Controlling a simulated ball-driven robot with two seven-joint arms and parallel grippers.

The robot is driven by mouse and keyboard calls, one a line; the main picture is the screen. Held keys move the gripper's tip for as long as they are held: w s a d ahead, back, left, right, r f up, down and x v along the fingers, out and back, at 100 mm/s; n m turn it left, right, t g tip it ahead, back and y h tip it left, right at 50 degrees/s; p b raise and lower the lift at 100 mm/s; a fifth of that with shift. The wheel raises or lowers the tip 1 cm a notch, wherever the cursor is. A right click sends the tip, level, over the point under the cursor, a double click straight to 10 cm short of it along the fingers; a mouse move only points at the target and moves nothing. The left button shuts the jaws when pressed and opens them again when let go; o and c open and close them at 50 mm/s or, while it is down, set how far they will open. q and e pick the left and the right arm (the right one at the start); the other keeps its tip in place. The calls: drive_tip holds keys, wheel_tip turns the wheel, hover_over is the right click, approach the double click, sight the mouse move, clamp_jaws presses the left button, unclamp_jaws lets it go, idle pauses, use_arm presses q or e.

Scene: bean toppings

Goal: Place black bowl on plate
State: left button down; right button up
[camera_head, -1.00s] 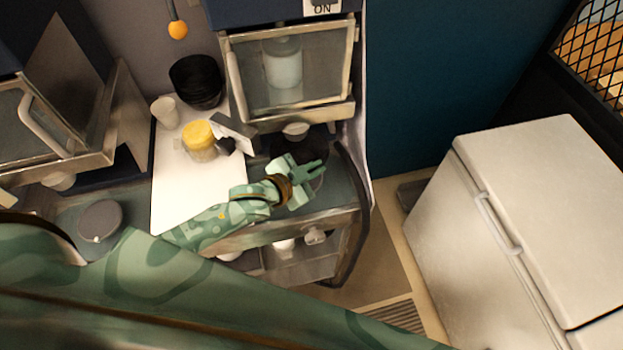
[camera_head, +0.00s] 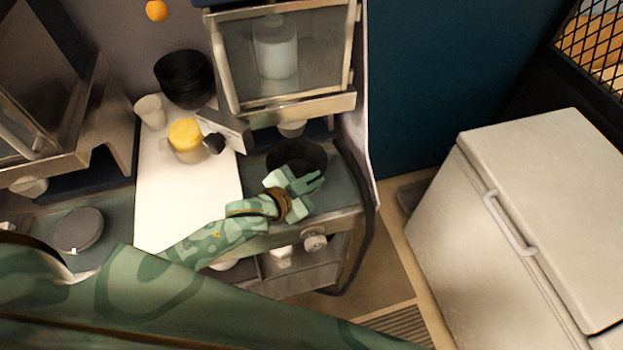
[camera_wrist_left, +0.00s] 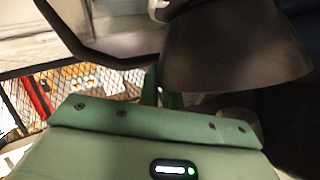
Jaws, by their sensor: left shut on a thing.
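A black bowl (camera_head: 296,154) is at the right end of the counter, below the glass-fronted machine. My left gripper (camera_head: 307,181) is at its near side, shut on its rim. In the left wrist view the dark bowl (camera_wrist_left: 235,50) fills the upper right, close beyond the gripper (camera_wrist_left: 165,97). The fingertips are mostly hidden there. I cannot tell whether the bowl touches the counter. I cannot make out a plate for certain. My right gripper is not in view.
Stacked black bowls (camera_head: 184,78), a pale cup (camera_head: 150,112) and a yellow-topped jar (camera_head: 186,140) stand around the white board (camera_head: 185,205). The glass-fronted machine (camera_head: 284,60) overhangs the counter. A round grey lid (camera_head: 79,231) is at left. A white chest (camera_head: 540,220) stands at right.

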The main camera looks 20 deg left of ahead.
use_arm(q)
drive_tip(key=shift+s+d+f, duration=0.1)
drive_tip(key=shift+f, duration=0.05)
drive_tip(key=c, duration=1.6)
unclamp_jaws()
drive_tip(key=shift+r, duration=0.2)
drive_tip(key=v, duration=1.2)
drive_tip(key=shift+p, duration=0.35)
